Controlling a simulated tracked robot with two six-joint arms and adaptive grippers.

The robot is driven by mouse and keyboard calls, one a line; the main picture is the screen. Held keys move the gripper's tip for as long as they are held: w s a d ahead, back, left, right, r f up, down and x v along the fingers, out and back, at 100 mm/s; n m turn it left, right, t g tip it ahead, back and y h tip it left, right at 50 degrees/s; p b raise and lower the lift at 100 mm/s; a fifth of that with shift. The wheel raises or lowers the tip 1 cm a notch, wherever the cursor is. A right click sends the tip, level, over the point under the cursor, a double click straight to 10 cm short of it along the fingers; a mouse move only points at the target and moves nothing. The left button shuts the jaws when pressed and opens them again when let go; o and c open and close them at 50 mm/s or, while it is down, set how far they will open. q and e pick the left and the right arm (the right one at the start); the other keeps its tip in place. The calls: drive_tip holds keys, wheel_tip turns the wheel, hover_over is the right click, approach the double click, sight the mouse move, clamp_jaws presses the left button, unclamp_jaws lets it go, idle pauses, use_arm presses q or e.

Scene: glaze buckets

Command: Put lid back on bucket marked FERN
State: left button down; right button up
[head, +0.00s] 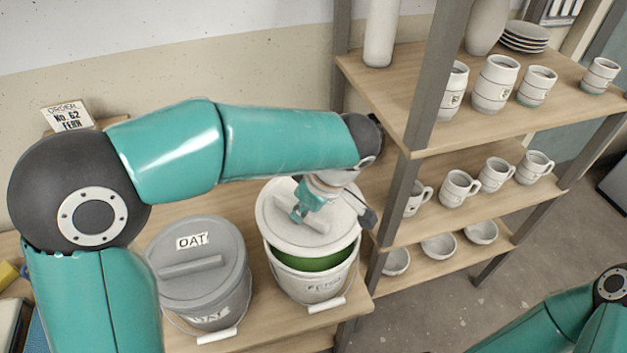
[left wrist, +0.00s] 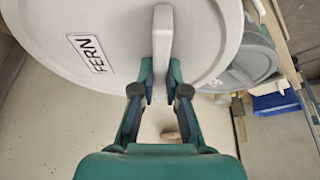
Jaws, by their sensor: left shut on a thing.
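The light grey lid (head: 272,222) is over the bucket marked FERN (head: 312,288) in the head view. Green glaze (head: 312,262) shows between the lid and the bucket's front rim, so the lid is not seated there. My left gripper (head: 306,203) is shut on the lid's bar handle. The left wrist view shows the handle (left wrist: 162,45) between the fingertips (left wrist: 161,90) and a FERN label (left wrist: 89,53) on the lid. The lid's far edge hides the back rim. My right gripper is out of view; only part of that arm shows at lower right.
A darker grey bucket marked OAT (head: 200,265), with its lid on, stands left of the FERN bucket. A wooden shelf unit (head: 450,137) with mugs and bowls stands close on the right. An order card (head: 69,117) reads No. 62 FERN.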

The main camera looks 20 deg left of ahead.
use_arm(q)
drive_tip(key=shift+w+a+f, duration=0.1)
drive_tip(key=shift+w+f, duration=0.05)
drive_tip(key=shift+w, duration=0.15)
drive_tip(key=shift+f+b, duration=1.1)
drive_tip(key=shift+f, duration=0.85)
wheel_tip(320, 180, down, 2)
drive_tip(key=shift+f+b, duration=0.1)
drive_tip(key=shift+b, duration=1.05)
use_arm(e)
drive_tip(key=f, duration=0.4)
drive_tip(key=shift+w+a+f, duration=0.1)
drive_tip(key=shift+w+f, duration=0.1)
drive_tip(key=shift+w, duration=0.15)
use_arm(q)
drive_tip(key=shift+s, duration=0.1)
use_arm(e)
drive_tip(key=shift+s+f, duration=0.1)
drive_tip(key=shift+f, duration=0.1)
use_arm(q)
drive_tip(key=shift+f+b, duration=0.7)
drive_tip(key=shift+b, duration=1.1)
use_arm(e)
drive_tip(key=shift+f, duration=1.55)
use_arm(q)
drive_tip(key=c, duration=0.6)
unclamp_jaws()
drive_tip(key=shift+c, duration=0.2)
